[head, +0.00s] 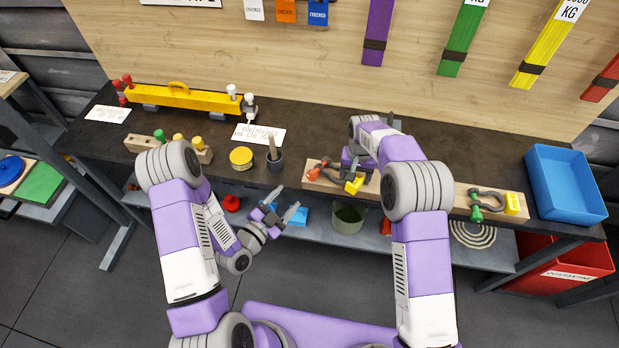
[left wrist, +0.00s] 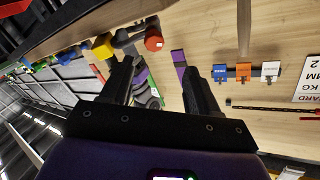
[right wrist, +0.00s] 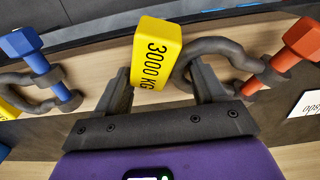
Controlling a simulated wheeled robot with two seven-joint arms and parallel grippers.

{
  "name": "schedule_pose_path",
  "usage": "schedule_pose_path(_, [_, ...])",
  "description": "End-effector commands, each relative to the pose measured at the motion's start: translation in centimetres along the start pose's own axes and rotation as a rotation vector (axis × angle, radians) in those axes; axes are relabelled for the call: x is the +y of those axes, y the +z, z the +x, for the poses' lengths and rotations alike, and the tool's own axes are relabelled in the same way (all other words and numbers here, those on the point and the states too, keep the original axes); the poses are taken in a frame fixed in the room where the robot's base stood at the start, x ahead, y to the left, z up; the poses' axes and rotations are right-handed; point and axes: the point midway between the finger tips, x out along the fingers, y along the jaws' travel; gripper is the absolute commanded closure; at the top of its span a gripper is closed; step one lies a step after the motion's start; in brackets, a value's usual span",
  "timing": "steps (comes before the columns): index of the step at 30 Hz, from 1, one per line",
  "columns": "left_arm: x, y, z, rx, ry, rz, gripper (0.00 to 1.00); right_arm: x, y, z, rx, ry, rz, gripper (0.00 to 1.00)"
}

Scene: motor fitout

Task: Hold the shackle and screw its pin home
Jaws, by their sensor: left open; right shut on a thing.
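My right gripper (right wrist: 160,88) is shut on a yellow block (right wrist: 157,52) marked 3000 KG at the bow end of a grey shackle (right wrist: 222,50). The shackle's orange-red pin (right wrist: 290,55) crosses its far end in the right wrist view. In the head view the shackle (head: 328,168), its red pin (head: 313,172) and the yellow block (head: 354,186) show at a wooden board; I cannot tell whether they touch it. How deep the pin sits is unclear. My left gripper (head: 282,212) is open and empty, low before the bench's front edge, left of the shackle.
A blue-pinned shackle (right wrist: 45,78) lies beside the held one. A green-pinned shackle (head: 488,200) sits farther right, near a blue bin (head: 566,184). A grey cup (head: 275,160) with a brush and a yellow tin (head: 241,157) stand left. A yellow beam (head: 185,97) lies behind.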

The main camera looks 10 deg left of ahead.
Motion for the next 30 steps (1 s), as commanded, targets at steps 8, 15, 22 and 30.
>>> schedule_pose_path(8, [0.7, 0.3, -1.1, 0.050, 0.016, -0.355, 0.40, 0.0, -0.1, -0.1, 0.003, -0.002, 0.000, 0.67])
schedule_pose_path(15, [0.8, 0.2, -0.3, 0.063, 0.024, -0.426, 0.40, -0.1, -0.1, -0.1, 0.003, -0.002, 0.000, 0.67])
schedule_pose_path(22, [0.9, -0.1, 3.8, 0.065, 0.024, -0.424, 0.40, 0.0, -0.1, -0.1, 0.003, -0.002, 0.000, 0.67])
schedule_pose_path(30, [0.9, -0.4, 8.7, 0.063, 0.022, -0.423, 0.40, -0.1, -0.1, -0.1, 0.003, -0.002, 0.000, 0.67])
